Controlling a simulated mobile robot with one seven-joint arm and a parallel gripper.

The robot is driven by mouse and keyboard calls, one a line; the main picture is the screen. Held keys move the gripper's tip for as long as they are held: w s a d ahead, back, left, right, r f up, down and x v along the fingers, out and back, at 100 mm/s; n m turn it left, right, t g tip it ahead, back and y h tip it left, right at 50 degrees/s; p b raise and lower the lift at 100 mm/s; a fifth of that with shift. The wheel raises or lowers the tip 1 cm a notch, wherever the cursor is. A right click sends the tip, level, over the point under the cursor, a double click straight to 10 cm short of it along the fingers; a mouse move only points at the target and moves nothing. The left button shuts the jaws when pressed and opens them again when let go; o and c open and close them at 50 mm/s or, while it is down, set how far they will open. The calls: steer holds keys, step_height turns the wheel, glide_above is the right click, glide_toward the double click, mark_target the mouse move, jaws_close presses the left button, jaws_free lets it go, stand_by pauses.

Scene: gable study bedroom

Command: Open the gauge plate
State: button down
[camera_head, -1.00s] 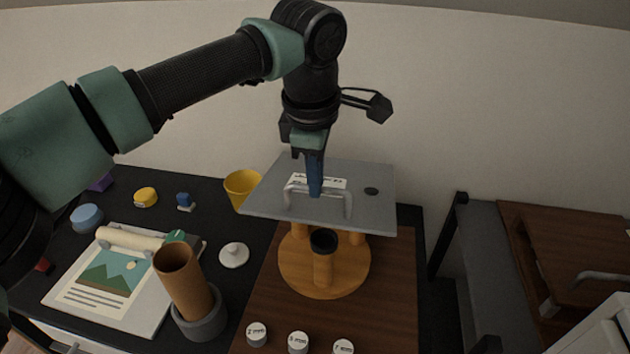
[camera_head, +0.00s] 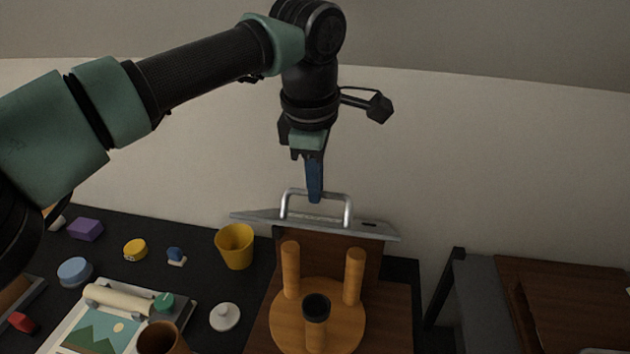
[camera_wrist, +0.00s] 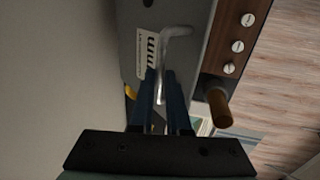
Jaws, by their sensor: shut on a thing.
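The gauge plate (camera_head: 262,217) is a grey metal sheet with a bent silver handle (camera_head: 318,193). In the head view it is tilted, seen nearly edge-on, above the round wooden base (camera_head: 289,330). My gripper (camera_head: 315,196) points down with blue fingers at the handle. In the wrist view the plate (camera_wrist: 198,22) and its white label show, and my fingers (camera_wrist: 160,100) are shut on the handle bar (camera_wrist: 163,75). Two wooden posts (camera_head: 291,270) (camera_head: 354,276) stand on the base, with a dark-topped cylinder (camera_head: 316,309) in front.
A yellow cup (camera_head: 236,247) stands left of the plate. A white knobbed disc (camera_head: 225,317), a picture sheet (camera_head: 95,328) and several small coloured items lie on the black table left. A brown wooden surface (camera_head: 570,285) is at the right. The wall is behind.

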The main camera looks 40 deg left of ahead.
steer(key=shift+a+f, duration=0.1)
steer(key=shift+f, duration=0.1)
steer(key=c, duration=1.1)
jaws_free()
steer(key=shift+c, duration=0.2)
steer(key=shift+o, duration=1.3)
steer(key=shift+w+a+f, duration=0.15)
steer(key=shift+w, duration=0.1)
steer(key=shift+s, duration=0.15)
